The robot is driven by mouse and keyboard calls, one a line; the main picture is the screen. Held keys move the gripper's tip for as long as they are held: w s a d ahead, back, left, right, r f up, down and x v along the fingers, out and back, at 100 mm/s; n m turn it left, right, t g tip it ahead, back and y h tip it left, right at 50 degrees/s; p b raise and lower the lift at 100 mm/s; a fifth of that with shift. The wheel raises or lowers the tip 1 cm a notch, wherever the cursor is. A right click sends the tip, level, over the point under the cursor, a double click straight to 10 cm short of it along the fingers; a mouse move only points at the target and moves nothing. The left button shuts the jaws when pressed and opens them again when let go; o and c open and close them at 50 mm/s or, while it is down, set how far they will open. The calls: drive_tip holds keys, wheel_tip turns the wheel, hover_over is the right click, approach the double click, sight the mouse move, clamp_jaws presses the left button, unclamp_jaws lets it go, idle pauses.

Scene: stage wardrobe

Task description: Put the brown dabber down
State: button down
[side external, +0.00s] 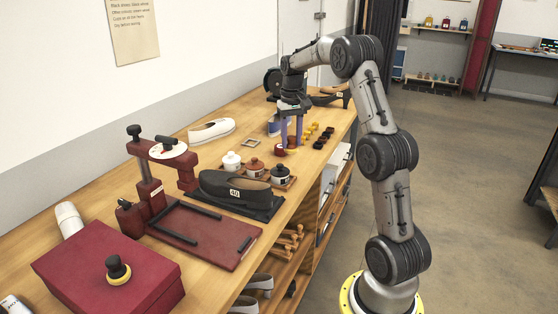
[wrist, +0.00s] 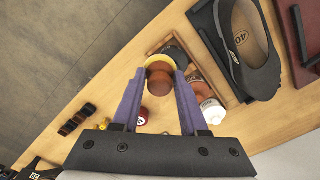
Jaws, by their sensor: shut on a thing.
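My gripper (side external: 289,143) is low over the wooden workbench, beyond the tray of jars in the side view. In the wrist view its two purple fingers (wrist: 159,88) are shut on the brown dabber (wrist: 158,83), which has a rounded brown knob and a pale yellow rim (wrist: 155,60). In the side view the dabber is mostly hidden between the fingers. I cannot tell whether its base touches the bench. A red tin (wrist: 143,115) is close by.
A wooden tray (wrist: 241,95) with white, brown and black jars is near the gripper. A black shoe (side external: 234,188) marked 40, a red press (side external: 150,180) and a red box (side external: 100,265) with a black dabber (side external: 118,268) stand nearer the camera. Several small pieces (side external: 318,137) lie right.

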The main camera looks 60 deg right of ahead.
drive_tip(key=w+d+f, duration=0.8)
drive_tip(key=w+f, duration=0.1)
drive_tip(key=shift+d+f, duration=0.2)
drive_tip(key=shift+d, duration=0.15)
drive_tip(key=shift+f, duration=1.55)
drive_tip(key=shift+f, duration=0.1)
drive_tip(key=shift+c, duration=2.2)
unclamp_jaws()
